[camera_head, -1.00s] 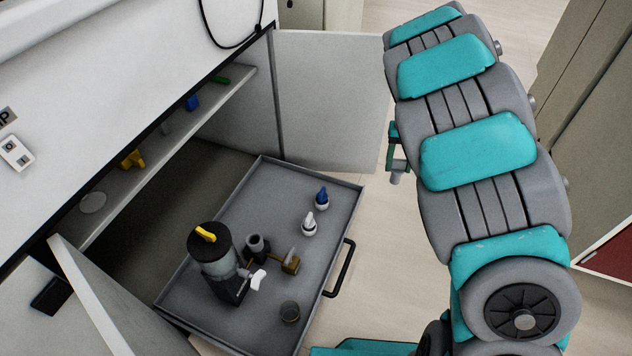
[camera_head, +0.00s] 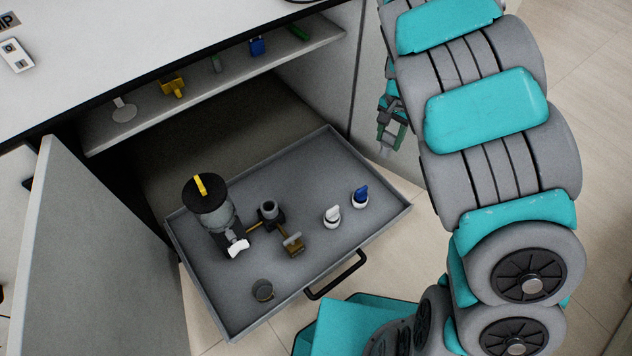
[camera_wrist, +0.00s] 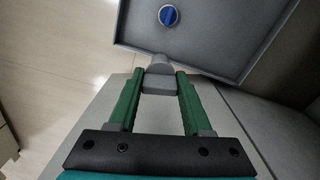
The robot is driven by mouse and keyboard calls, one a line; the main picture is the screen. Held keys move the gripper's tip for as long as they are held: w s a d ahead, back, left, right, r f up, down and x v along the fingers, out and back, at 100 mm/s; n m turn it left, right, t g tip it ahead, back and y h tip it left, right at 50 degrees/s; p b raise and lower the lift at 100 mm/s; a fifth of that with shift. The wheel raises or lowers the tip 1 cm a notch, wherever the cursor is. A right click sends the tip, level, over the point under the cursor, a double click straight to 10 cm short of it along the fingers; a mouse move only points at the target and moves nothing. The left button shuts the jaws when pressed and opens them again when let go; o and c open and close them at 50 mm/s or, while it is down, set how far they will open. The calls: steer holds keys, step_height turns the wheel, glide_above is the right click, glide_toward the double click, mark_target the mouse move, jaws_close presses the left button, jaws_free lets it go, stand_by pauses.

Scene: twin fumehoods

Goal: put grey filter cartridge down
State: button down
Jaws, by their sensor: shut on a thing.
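The grey filter cartridge (camera_wrist: 160,84) is between the green fingers of my gripper (camera_wrist: 160,76) in the wrist view. The fingers are shut on it near their tips. In the head view my gripper (camera_head: 390,130) hangs to the right of the pulled-out grey tray, partly hidden by my arm. The light grey cartridge end (camera_head: 384,151) shows below the fingers. In the wrist view the cartridge lies just outside the tray's edge in the picture; its height over the floor is unclear.
The grey tray (camera_head: 345,165) holds a black-lidded canister (camera_head: 208,195), a brass valve fitting (camera_head: 294,243), a small round cup (camera_head: 263,290), a white-topped bottle (camera_head: 332,216) and a blue-topped one (camera_head: 360,196). A shelf (camera_head: 140,128) above carries small coloured parts. The tray's right part is mostly bare.

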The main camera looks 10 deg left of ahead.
steer(key=s+a+f+m+b, duration=0.4)
steer(key=s+a+f+m, duration=1)
steer(key=s+a+m, duration=0.25)
steer(key=b, duration=0.2)
glide_above(316, 181)
steer(key=f, duration=0.2)
steer(key=shift+f+h, duration=0.3)
steer(key=shift+f, duration=1.15)
steer(key=shift+f, duration=0.15)
steer(key=shift+c, duration=1.7)
jaws_free()
